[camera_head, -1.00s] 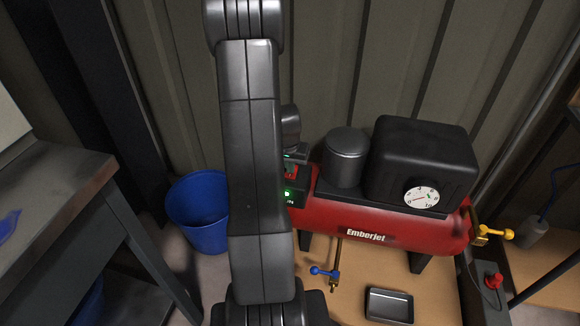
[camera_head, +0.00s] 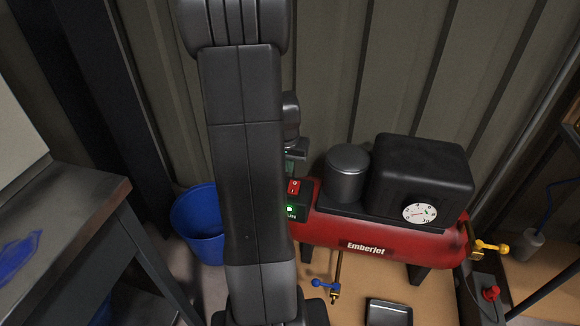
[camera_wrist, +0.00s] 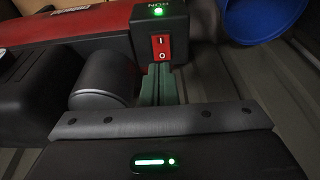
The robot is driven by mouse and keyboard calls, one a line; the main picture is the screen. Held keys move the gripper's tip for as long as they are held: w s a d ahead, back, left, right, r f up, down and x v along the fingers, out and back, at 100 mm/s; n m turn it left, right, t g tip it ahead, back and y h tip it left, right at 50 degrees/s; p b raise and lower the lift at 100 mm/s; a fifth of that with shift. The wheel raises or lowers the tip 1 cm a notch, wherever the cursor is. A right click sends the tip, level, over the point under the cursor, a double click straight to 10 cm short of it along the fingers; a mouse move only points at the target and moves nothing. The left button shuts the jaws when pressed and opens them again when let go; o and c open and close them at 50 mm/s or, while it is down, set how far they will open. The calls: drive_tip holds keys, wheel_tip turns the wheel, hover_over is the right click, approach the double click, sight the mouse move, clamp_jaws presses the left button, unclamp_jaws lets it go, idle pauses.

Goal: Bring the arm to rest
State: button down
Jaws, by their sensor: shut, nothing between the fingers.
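My arm rises through the middle of the head view and hides part of the compressor's left end. My gripper shows in the wrist view (camera_wrist: 158,88), its greenish fingers together and empty. The fingers point toward the compressor's switch box (camera_wrist: 160,38), which has a red rocker switch (camera_wrist: 161,48) and a lit green RUN light (camera_wrist: 158,12). I cannot tell if the fingers touch the box. In the head view, the red Emberjet compressor (camera_head: 365,246) stands right of my arm, with the rocker switch (camera_head: 293,187) just beside the arm.
A blue bucket (camera_head: 200,225) stands left of my arm. A grey workbench (camera_head: 75,200) fills the lower left. A blue-handled valve (camera_head: 325,285), a black tray (camera_head: 388,313) and a yellow valve (camera_head: 490,247) lie around the compressor. A corrugated wall (camera_head: 400,70) stands behind.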

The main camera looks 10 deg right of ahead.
drive_tip(key=shift+s+r, duration=0.1)
drive_tip(key=shift+r, duration=0.05)
drive_tip(key=w+f, duration=0.1)
drive_tip(key=f, duration=0.2)
drive_tip(key=w+d+f+b, duration=0.1)
drive_tip(key=w+f, duration=0.1)
drive_tip(key=f, duration=0.1)
drive_tip(key=w+f+b, duration=0.1)
drive_tip(key=f, duration=0.2)
drive_tip(key=shift+w+d+f, duration=0.2)
drive_tip(key=shift+w+d, duration=0.1)
drive_tip(key=shift+d, duration=0.1)
drive_tip(key=shift+a+f+b, duration=0.1)
drive_tip(key=shift+f+b, duration=0.1)
drive_tip(key=shift+b, duration=0.5)
drive_tip(key=shift+w+p+v, duration=0.2)
drive_tip(key=shift+p+v, duration=0.5)
drive_tip(key=shift+v, duration=1.55)
